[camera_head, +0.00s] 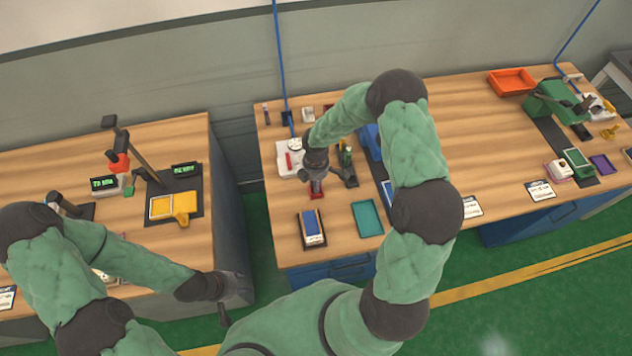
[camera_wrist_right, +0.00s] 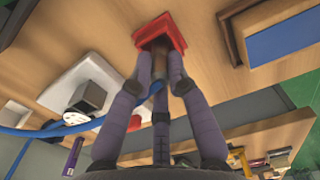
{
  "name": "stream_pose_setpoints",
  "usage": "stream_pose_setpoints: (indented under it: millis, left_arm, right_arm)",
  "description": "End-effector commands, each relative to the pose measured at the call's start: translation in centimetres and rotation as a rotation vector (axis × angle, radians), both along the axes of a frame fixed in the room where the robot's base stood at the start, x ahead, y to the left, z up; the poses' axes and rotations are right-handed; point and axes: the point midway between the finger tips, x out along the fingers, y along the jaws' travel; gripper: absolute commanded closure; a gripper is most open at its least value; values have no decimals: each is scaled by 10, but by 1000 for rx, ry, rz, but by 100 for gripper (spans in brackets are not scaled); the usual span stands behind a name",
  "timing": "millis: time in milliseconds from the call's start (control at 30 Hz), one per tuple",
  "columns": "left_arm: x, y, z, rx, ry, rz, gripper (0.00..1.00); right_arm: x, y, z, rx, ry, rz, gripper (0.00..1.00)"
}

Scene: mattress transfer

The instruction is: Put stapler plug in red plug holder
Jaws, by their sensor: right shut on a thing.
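My right gripper (camera_head: 316,184) points down over the left part of the middle workbench. Its fingertips are shut on a small brownish-red piece (camera_wrist_right: 155,45), largely hidden between the fingers; I cannot tell for sure that it is the stapler plug. A red block (camera_wrist_right: 163,28), apparently the red plug holder, is right at the fingertips in the wrist view. It shows as a small red patch (camera_head: 317,194) under the gripper in the head view. Whether the piece sits in the block is unclear. My left gripper (camera_head: 234,303) is empty, fingers apart, over the green floor between the benches.
A white box (camera_head: 286,168) with a red mark stands left of the right gripper, with a blue cable near it. A blue-topped tray (camera_head: 311,228) and a teal tray (camera_head: 367,218) lie in front. An orange bin (camera_head: 511,81) stands far right. The bench's middle is mostly clear.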

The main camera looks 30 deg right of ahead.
Motion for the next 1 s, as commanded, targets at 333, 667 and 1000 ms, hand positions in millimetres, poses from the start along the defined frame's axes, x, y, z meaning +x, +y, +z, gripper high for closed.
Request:
stream_pose_setpoints:
  millis: [333, 667, 1000]
  left_arm:
    - [0, 0, -2, 0, 0, 0, 60]
    - [0, 0, 2, 0, 0, 0, 60]
    - [0, 0, 10, 0, 0, 0, 60]
  right_arm:
    - [0, 0, -3, 0, 0, 0, 58]
    - [1, 0, 7, -1, -2, 0, 58]
    - [1, 0, 72, -1, -4, -1, 58]
